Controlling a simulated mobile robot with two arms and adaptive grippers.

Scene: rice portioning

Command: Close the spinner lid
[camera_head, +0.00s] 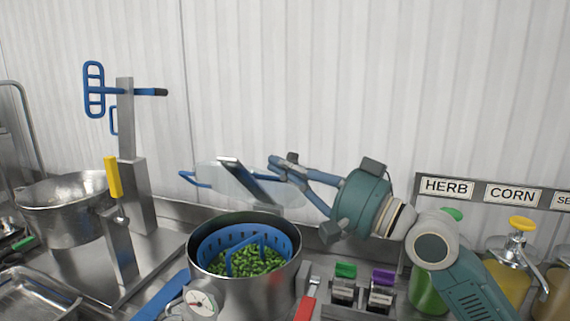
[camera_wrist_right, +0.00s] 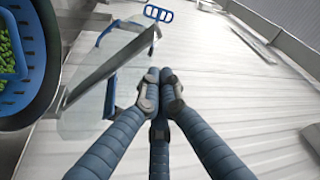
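The spinner lid (camera_head: 213,175) is a clear disc with a dark metal bar (camera_head: 248,180) across it and a blue loop handle (camera_head: 195,181). It stands open and tilted behind the steel spinner pot (camera_head: 243,293). A blue basket (camera_head: 284,240) with green vegetable pieces is in the pot. In the right wrist view, the lid (camera_wrist_right: 88,118) is left of the fingers. My right gripper (camera_head: 279,168) is beside the lid's upper right. Its fingertips (camera_wrist_right: 160,80) are together with nothing visible between them. I cannot tell whether they touch the lid. My left gripper is out of view.
A steel bowl (camera_head: 62,202) and a post with a blue slotted handle (camera_head: 94,90) stand at left. Small green- and purple-topped containers (camera_head: 380,290) and pump dispensers (camera_head: 512,262) are at right. A white panelled wall (camera_head: 300,80) closes off the back.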

